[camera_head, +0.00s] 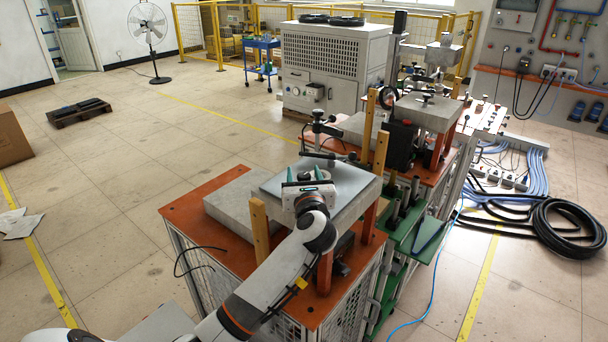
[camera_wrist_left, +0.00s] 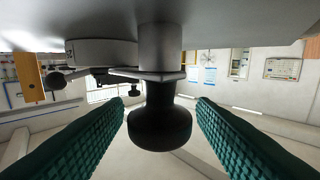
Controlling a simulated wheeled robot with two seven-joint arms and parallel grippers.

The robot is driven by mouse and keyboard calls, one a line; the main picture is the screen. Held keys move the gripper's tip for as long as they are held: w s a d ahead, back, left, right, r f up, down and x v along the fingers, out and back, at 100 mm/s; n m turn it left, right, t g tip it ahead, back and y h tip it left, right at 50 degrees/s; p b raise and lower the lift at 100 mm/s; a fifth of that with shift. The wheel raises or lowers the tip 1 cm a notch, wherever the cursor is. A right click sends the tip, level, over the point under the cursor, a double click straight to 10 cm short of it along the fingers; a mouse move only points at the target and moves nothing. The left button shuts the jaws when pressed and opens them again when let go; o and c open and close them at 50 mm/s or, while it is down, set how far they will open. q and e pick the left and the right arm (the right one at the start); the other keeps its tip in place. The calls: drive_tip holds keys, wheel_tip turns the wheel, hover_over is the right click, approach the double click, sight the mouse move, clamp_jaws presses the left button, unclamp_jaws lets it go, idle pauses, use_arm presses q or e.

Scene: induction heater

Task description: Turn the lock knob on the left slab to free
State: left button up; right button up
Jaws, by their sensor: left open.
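The left slab (camera_head: 349,202) is a grey plate on orange posts over the nearer orange-topped bench. My left gripper (camera_head: 307,173) is over this slab, with its teal fingertips pointing away from me. In the left wrist view, a black rounded lock knob (camera_wrist_left: 160,122) on a grey metal stem sits between the two green ribbed fingers (camera_wrist_left: 160,130). The fingers are open, with a visible gap on each side of the knob. In the head view I cannot make out the knob near the gripper. My right gripper is not in view.
A second slab (camera_head: 425,112) with a dark knob on top stands behind to the right. Wooden posts (camera_head: 259,222) and a black-handled clamp (camera_head: 325,155) are close to my left gripper. A coiled black hose (camera_head: 565,228) lies on the floor at right. The left floor is mostly clear.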

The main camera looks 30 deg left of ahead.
use_arm(q)
drive_tip(key=c, duration=0.9)
drive_tip(key=shift+d+f+n+g+y+b, duration=0.1)
drive_tip(key=shift+f+n+g+y+b, duration=0.2)
drive_tip(key=shift+n+g+y+b, duration=0.7)
drive_tip(key=shift+c, duration=0.2)
drive_tip(key=n+g+y+b, duration=0.1)
drive_tip(key=n+g+b, duration=0.2)
drive_tip(key=g+b, duration=0.1)
drive_tip(key=n+g+y+b, duration=0.1)
drive_tip(key=n+g+b, duration=0.2)
drive_tip(key=g+b, duration=0.2)
drive_tip(key=n+g+y+b, duration=0.2)
drive_tip(key=n+g+b, duration=0.1)
drive_tip(key=g+b, duration=0.2)
drive_tip(key=shift+b, duration=0.7)
drive_tip(key=n+g, duration=0.1)
drive_tip(key=n+g+b, duration=0.1)
drive_tip(key=g, duration=0.1)
drive_tip(key=shift+r, duration=0.25)
drive_tip(key=shift+n+g+h, duration=0.5)
drive_tip(key=shift+n+g, duration=0.3)
drive_tip(key=shift+g, duration=0.1)
drive_tip(key=shift+n+g, duration=0.3)
drive_tip(key=shift+g, duration=0.1)
drive_tip(key=o, duration=0.9)
drive_tip(key=shift+o, duration=0.2)
